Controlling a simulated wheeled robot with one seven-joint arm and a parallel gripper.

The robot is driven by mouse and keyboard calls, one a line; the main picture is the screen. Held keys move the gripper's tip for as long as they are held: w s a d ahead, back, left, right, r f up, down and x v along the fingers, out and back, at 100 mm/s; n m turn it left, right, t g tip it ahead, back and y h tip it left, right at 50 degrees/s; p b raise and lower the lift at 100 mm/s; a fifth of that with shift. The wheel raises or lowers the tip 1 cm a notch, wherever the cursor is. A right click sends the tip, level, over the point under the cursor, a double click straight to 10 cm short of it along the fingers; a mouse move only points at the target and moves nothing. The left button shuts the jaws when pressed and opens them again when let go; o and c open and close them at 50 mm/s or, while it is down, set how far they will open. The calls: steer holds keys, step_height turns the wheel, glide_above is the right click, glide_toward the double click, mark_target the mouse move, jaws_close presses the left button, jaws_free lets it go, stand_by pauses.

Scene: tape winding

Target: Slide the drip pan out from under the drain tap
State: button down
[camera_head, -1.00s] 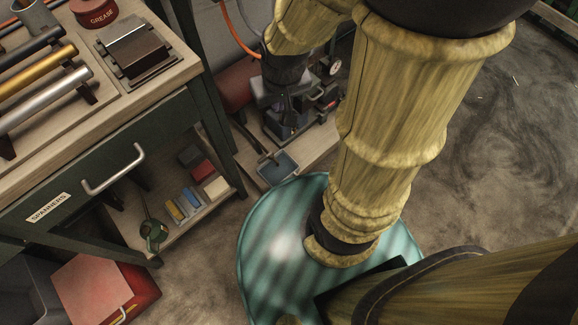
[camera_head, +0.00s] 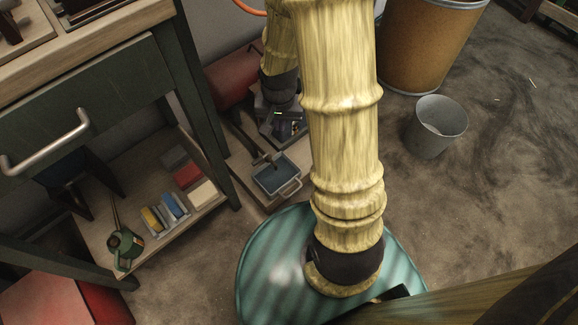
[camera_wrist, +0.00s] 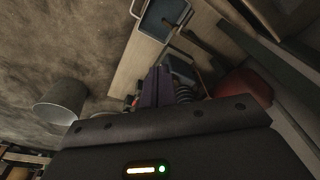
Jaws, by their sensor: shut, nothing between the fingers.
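The drip pan (camera_head: 290,181) is a shallow grey-blue tray with a wire handle on its near right side. It sits on a low wooden board under the drain tap (camera_head: 262,159), at the end of a dark pipe. In the wrist view the pan (camera_wrist: 150,24) is at the top, with its handle to the left. My gripper (camera_head: 287,130) is shut and empty, above the board and beyond the pan in the head view. Its fingers (camera_wrist: 157,84) show in the wrist view, apart from the pan. The fingertips are hard to make out in the head view.
A red tank (camera_head: 228,82) lies behind the pipe. The workbench leg (camera_head: 207,130) and lower shelf (camera_head: 150,205) stand to the left. A grey bucket (camera_head: 436,128) and a brown drum (camera_head: 425,45) stand to the right. The floor between bucket and board is clear.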

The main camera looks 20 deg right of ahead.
steer(key=w+d+f+m+g, duration=0.1)
steer(key=w+d+f+m, duration=0.2)
steer(key=f, duration=0.6)
steer(key=m, duration=0.6)
glide_above(289, 169)
step_height(289, 169, down, 11)
steer(key=shift+f+g, duration=0.1)
steer(key=shift+g, duration=0.2)
steer(key=shift+f, duration=0.1)
step_height(289, 169, down, 10)
steer(key=b, duration=0.6)
steer(key=shift+b, duration=0.35)
